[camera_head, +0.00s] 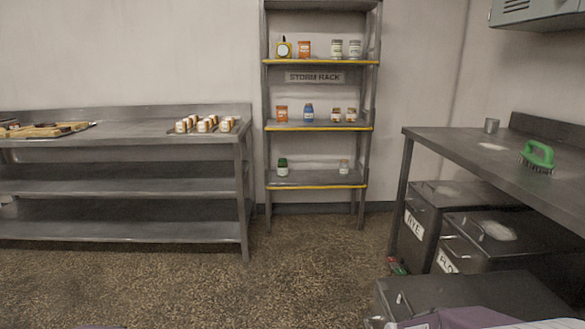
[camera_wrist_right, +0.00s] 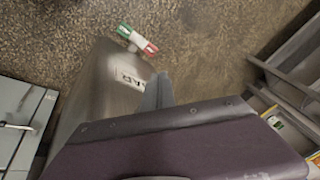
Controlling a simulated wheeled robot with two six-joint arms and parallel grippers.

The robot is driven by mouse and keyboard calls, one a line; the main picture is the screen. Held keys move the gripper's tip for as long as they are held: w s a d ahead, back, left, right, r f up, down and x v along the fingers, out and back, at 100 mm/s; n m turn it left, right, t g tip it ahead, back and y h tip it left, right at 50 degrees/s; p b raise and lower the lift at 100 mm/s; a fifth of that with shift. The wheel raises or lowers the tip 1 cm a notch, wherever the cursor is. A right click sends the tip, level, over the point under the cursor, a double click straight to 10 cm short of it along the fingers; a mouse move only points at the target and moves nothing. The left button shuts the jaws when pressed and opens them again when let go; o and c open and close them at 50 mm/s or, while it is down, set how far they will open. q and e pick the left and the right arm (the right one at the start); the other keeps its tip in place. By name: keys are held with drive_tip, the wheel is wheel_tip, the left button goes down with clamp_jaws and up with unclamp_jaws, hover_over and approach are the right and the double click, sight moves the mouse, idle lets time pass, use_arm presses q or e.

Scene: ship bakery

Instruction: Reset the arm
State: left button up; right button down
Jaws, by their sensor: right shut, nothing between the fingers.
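My right gripper (camera_wrist_right: 158,92) shows in the right wrist view as grey fingers beyond a dark purple housing. The fingers are together with nothing between them, pointing toward the floor beside a labelled bin. In the head view, purple and grey parts of my right arm show at the bottom right edge, and its fingers are out of frame. My left gripper is not in view; only a thin purple sliver shows at the bottom left edge.
A small red-green object (camera_wrist_right: 137,40) lies on the floor. A storm rack (camera_head: 315,125) and shelved table (camera_head: 120,141) stand behind. The middle floor is clear.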

drive_tip(key=s+d+n+g+p, duration=0.1)
drive_tip(key=s+n+g+p, duration=0.15)
drive_tip(key=s+n, duration=0.6)
wheel_tip(320, 180, up, 36)
drive_tip(key=s+m+p, duration=0.1)
drive_tip(key=p, duration=3.4)
drive_tip(key=shift+s+d+r+m+g, duration=0.15)
drive_tip(key=shift+r+m+g, duration=0.1)
drive_tip(key=shift+m+g, duration=0.15)
